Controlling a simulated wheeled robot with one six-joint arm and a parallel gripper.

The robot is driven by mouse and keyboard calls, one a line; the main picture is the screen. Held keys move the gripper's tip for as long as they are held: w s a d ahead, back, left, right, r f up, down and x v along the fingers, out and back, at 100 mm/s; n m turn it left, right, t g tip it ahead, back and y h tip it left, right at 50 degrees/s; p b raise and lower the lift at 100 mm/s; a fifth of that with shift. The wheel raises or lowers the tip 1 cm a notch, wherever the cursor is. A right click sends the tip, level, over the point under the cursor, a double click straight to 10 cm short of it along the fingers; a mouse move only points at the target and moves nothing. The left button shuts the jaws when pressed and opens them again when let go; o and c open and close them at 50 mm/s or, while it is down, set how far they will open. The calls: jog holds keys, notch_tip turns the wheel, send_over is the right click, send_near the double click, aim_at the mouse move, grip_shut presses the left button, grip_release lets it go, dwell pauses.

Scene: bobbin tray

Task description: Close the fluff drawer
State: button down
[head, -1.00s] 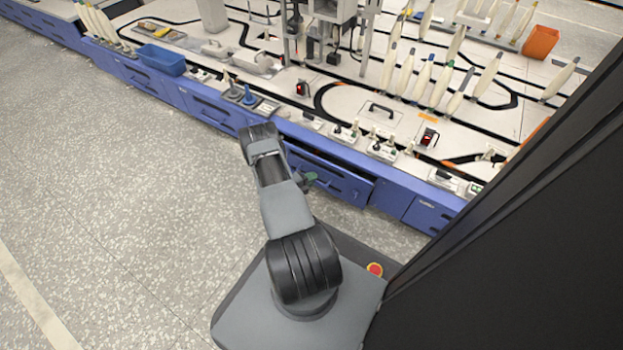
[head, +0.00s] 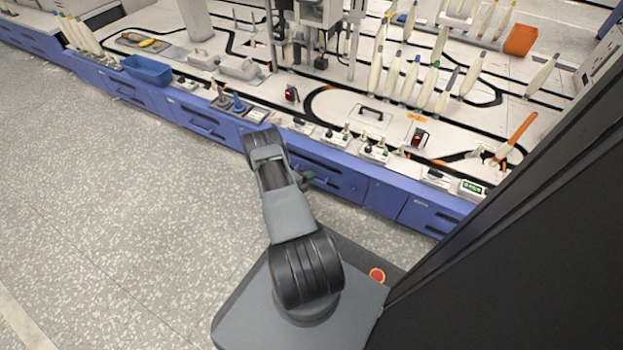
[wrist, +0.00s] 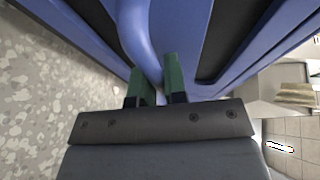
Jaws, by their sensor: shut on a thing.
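The fluff drawer is a blue drawer (head: 338,178) in the front of the long bench, just beyond my arm in the head view. Its front looks about level with the neighbouring panels, though my arm hides its left part. My gripper (wrist: 157,78) has green fingers, one on each side of the blue bar handle (wrist: 138,30) in the wrist view, and is shut on it. In the head view only a bit of green finger (head: 308,178) shows beside my arm. The drawer's label and inside are not visible.
More blue drawer fronts (head: 205,125) run left. The speckled floor (head: 110,200) is clear. A dark panel fills the right side.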

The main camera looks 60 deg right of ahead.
jog(key=c, duration=1.2)
grip_release()
jog(key=shift+w+d+r, duration=0.1)
jog(key=shift+d, duration=0.1)
jog(key=shift+a+r, duration=0.1)
jog(key=shift+w+a+r, duration=0.1)
jog(key=shift+w+a, duration=0.05)
jog(key=shift+a, duration=0.15)
jog(key=p+v, duration=0.4)
jog(key=v, duration=0.9)
jog(key=shift+a, duration=0.15)
